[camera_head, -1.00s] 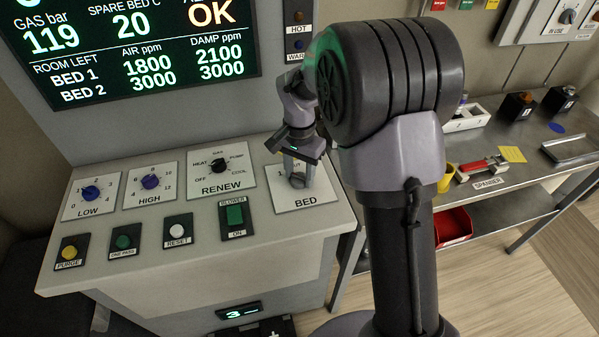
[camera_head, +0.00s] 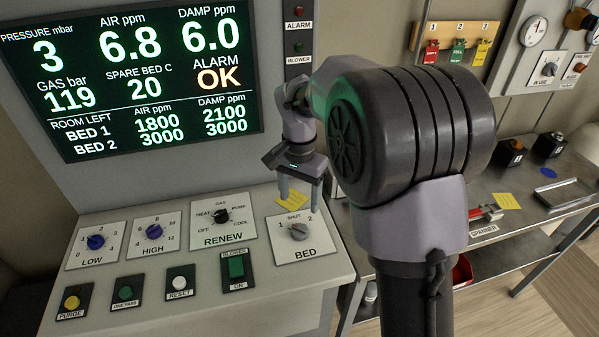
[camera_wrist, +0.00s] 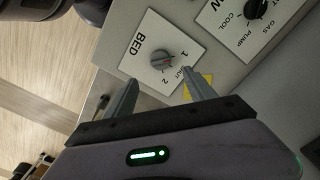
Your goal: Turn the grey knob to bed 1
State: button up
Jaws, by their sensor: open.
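The grey knob (camera_head: 299,231) sits on the white BED plate (camera_head: 306,252) at the right end of the sloping console. It also shows in the wrist view (camera_wrist: 162,60), where its red pointer mark appears to face the 1. The plate bears the marks 1, SHUT and 2. My gripper (camera_head: 299,204) is open and empty, above and behind the knob, its fingers pointing down. In the wrist view my fingertips (camera_wrist: 160,77) are spread and clear of the knob.
The RENEW selector (camera_head: 221,216) is left of the BED plate, and the green BLOWER switch (camera_head: 236,267) is in front of it. The screen (camera_head: 135,70) rises behind and reads ALARM OK. A metal bench (camera_head: 500,250) is to the right.

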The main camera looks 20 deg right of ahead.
notch_tip(320, 180, up, 6)
jog(key=p, duration=0.1)
jog(key=shift+r, duration=0.1)
jog(key=s+a+r+n+t+y+b, duration=0.1)
jog(key=s+r+t+b, duration=0.1)
jog(key=s, duration=0.5)
jog(key=s+a+r+n+t+b, duration=0.1)
jog(key=s+r+b, duration=0.1)
jog(key=s, duration=0.4)
jog(key=s+a+f+n+t+b, duration=0.1)
jog(key=s+f, duration=0.1)
jog(key=s, duration=0.4)
jog(key=s+f+n+t+y+b, duration=0.1)
jog(key=s+f+b, duration=0.1)
jog(key=s, duration=0.4)
jog(key=shift+a+f+t, duration=0.35)
jog(key=shift+f+t, duration=0.05)
jog(key=shift+f, duration=0.15)
